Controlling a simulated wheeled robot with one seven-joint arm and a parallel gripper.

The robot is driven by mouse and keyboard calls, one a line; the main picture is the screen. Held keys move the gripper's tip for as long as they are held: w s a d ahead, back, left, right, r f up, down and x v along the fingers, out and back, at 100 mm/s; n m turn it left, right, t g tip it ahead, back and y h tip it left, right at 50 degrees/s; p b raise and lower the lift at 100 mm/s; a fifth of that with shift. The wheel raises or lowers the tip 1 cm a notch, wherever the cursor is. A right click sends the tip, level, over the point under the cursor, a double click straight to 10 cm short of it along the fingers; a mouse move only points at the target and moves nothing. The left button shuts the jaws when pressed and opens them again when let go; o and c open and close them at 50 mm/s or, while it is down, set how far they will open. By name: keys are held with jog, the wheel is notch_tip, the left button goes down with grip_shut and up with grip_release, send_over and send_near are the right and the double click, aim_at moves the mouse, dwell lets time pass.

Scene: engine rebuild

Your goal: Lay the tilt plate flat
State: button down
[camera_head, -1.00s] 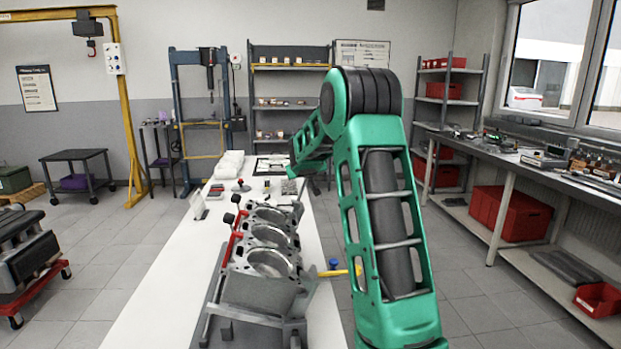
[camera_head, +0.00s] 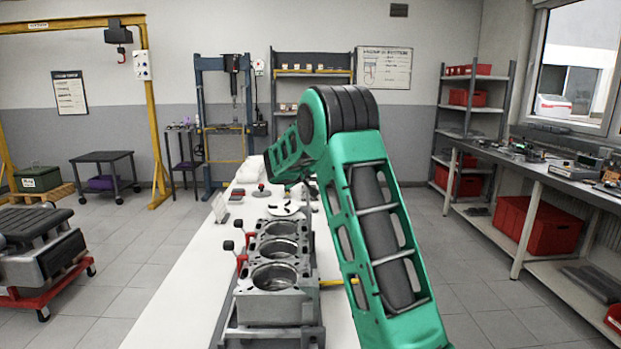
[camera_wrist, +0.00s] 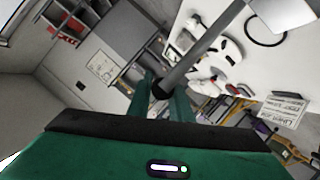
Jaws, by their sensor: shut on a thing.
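The engine block (camera_head: 276,303), grey with large open bores, sits on a grey fixture (camera_head: 272,334) on the white bench. Its top deck looks close to level; most of the tilt plate under it is hidden by the block. A thin grey upright rod (camera_head: 311,228) stands at the block's right far side. In the wrist view, my gripper (camera_wrist: 163,92) is shut on a grey rod (camera_wrist: 200,55), which runs up and right from the fingers. I cannot tell for sure if this is the same rod. My arm hides the fingers in the head view.
A yellow handle (camera_head: 332,283) sticks out right of the block. Red clamps with black knobs (camera_head: 228,245) line its left side. Small parts and a white round plate (camera_head: 286,211) lie farther along the bench (camera_head: 185,290).

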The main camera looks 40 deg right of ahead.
jog(key=shift+a+f, duration=0.2)
jog(key=shift+f, duration=0.2)
jog(key=c, duration=1.6)
grip_release()
jog(key=shift+w, duration=0.15)
jog(key=shift+r, duration=0.1)
jog(key=shift+d, duration=0.1)
jog(key=shift+s+a+r, duration=0.2)
jog(key=shift+a, duration=0.05)
jog(key=v, duration=1)
